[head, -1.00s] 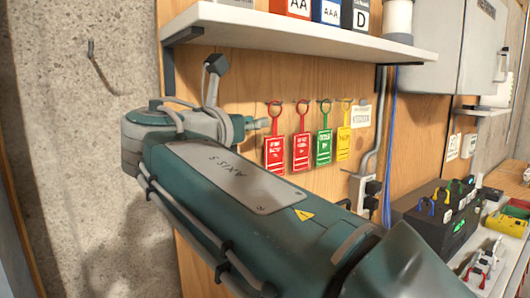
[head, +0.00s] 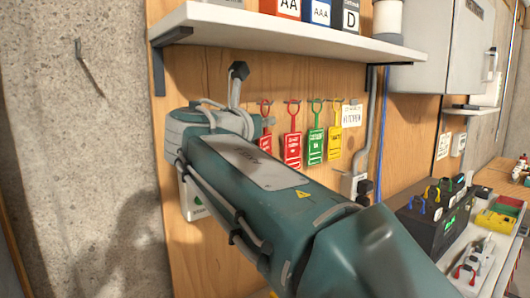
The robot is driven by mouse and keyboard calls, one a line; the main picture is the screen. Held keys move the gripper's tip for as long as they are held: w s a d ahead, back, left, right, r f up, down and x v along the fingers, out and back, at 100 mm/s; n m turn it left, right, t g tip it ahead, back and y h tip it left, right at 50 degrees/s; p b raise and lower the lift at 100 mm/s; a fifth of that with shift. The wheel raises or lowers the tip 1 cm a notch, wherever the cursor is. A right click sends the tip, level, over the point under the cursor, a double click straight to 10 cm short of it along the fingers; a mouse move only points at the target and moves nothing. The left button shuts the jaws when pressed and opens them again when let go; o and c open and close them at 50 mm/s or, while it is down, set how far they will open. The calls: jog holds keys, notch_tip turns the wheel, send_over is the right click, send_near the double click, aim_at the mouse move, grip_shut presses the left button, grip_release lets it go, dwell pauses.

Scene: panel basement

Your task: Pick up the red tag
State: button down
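Two red tags hang from hooks on the wooden board in the head view. The left red tag (head: 265,143) is partly covered by my arm, and the right red tag (head: 292,150) shows whole. Both have a loop at the top and pale print too small to read. A green tag (head: 315,147) and a yellow tag (head: 335,142) hang to their right. My teal arm reaches across the middle, its far end overlapping the left red tag in the picture. My gripper cannot be made out; the arm hides that area.
A white shelf (head: 290,34) with battery boxes juts out above the tags. A grey pipe and blue cable run down to their right, near an outlet (head: 364,187). A dark charger unit (head: 437,222) and a yellow bin (head: 500,215) stand at lower right. Concrete wall is at left.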

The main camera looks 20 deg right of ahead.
jog(key=shift+r, duration=0.1)
dwell(0.3)
jog(key=shift+r, duration=0.6)
jog(key=s+d, duration=0.3)
jog(key=s, duration=0.5)
jog(key=s+d, duration=0.4)
jog(key=s, duration=0.4)
jog(key=shift+s, duration=0.4)
